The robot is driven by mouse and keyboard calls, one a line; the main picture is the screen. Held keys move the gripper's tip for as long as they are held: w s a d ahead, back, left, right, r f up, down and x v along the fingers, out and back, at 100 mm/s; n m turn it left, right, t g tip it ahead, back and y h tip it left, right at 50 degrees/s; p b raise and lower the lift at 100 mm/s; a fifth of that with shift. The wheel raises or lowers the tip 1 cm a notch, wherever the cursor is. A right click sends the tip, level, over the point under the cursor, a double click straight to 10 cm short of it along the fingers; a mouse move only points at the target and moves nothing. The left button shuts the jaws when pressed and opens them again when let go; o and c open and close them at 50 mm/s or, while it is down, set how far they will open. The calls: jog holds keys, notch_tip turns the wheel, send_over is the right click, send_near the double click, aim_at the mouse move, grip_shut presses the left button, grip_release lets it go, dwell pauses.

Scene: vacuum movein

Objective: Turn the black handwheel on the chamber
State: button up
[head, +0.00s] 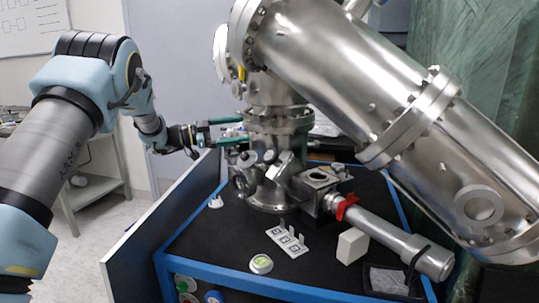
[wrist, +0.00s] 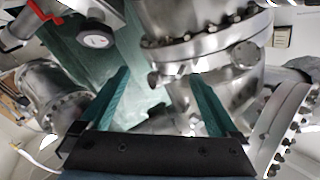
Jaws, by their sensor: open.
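The steel chamber (head: 330,70) stands on the black-topped bench, its large tube slanting down to the right. My gripper (head: 240,131) points right at the chamber's upright column, just left of its flanges. Its teal fingers are apart, and I see nothing held between them in the wrist view (wrist: 160,76). A round, dark-rimmed, grey-faced knob (wrist: 95,37) shows at the upper left of the wrist view, beyond the left finger. Small round fittings (head: 248,159) sit low on the column in the head view. I cannot tell for certain which part is the black handwheel.
A panel (head: 150,240) rises at the bench's left side. Flanges crowd the gripper.

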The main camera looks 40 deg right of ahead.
aim_at(267, 157)
jog(key=s+a+f+n+t+p, duration=0.1)
jog(key=s+a+f+n+t, duration=0.5)
jog(key=s+n, duration=0.3)
jog(key=shift+g+h, duration=0.3)
jog(key=shift+h, duration=0.1)
jog(key=d+p, duration=0.1)
jog(key=d, duration=0.2)
jog(key=d+p, duration=0.1)
jog(key=d, duration=0.2)
jog(key=s+d+f+p, duration=0.1)
jog(key=d+p, duration=0.1)
jog(key=d, duration=0.2)
jog(key=shift+d, duration=0.1)
jog(key=c, duration=1.4)
